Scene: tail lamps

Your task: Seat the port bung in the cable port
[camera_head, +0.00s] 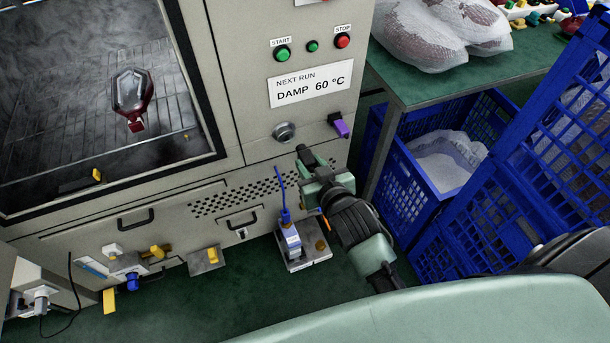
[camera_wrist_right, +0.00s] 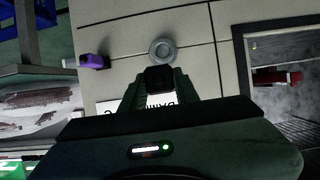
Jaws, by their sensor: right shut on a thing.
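The cable port (camera_head: 284,131) is a grey metal ring on the cabinet front, below the "DAMP 60 °C" label. It also shows in the wrist view (camera_wrist_right: 163,50), straight ahead of the fingers. My right gripper (camera_head: 313,168) is in front of the cabinet, below and to the right of the port. It is shut on the black port bung (camera_head: 304,153), which sticks out past the fingertips. In the wrist view the bung (camera_wrist_right: 158,78) sits between the fingers, just below the port in the picture and apart from it. My left gripper is not in view.
A purple part (camera_head: 339,126) sticks out of the cabinet right of the port. A blue-and-grey device (camera_head: 290,240) with a blue cable stands below the gripper. Blue crates (camera_head: 408,190) and a green table (camera_head: 450,80) are at the right. A red lamp (camera_head: 133,95) lies behind the cabinet window.

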